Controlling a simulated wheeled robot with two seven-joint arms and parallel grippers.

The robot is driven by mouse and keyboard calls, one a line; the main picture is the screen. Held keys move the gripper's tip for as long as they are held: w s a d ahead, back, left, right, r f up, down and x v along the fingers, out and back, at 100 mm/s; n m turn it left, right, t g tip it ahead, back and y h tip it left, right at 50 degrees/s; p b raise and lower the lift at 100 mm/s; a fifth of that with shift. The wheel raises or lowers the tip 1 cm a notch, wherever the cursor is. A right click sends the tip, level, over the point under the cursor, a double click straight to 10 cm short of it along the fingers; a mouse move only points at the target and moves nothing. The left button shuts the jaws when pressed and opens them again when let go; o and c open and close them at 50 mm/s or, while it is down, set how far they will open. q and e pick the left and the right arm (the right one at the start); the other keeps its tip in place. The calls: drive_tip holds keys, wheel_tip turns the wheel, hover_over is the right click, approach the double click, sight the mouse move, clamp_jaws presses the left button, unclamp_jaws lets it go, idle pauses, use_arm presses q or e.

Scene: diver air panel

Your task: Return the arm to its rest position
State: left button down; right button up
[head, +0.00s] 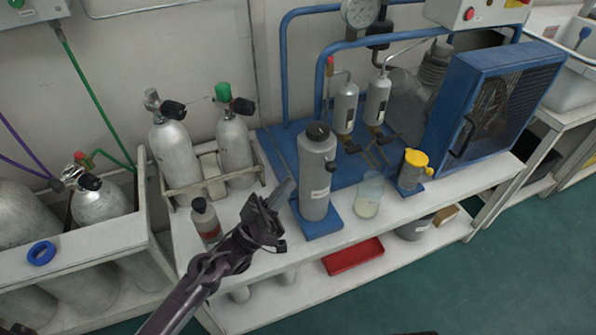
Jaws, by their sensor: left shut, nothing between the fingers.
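My left arm comes in from the bottom left, and its gripper (280,198) is over the front of the white bench (375,238). The gripper is shut and holds nothing. In the picture it lies between a small grey bottle with a dark cap (206,219) and a tall grey canister with a black cap (316,178). I cannot tell whether the fingertips touch the canister's blue base (321,226). My right gripper is not in view.
Two cylinders (173,150) stand in a rack behind the arm. A clear beaker (368,195) and a yellow-topped grey cup (411,172) stand right of the canister. A blue compressor (490,100) fills the right. A red tray (353,256) lies on the lower shelf. Green floor is clear in front.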

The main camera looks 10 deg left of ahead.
use_arm(q)
drive_tip(key=shift+v, duration=0.9)
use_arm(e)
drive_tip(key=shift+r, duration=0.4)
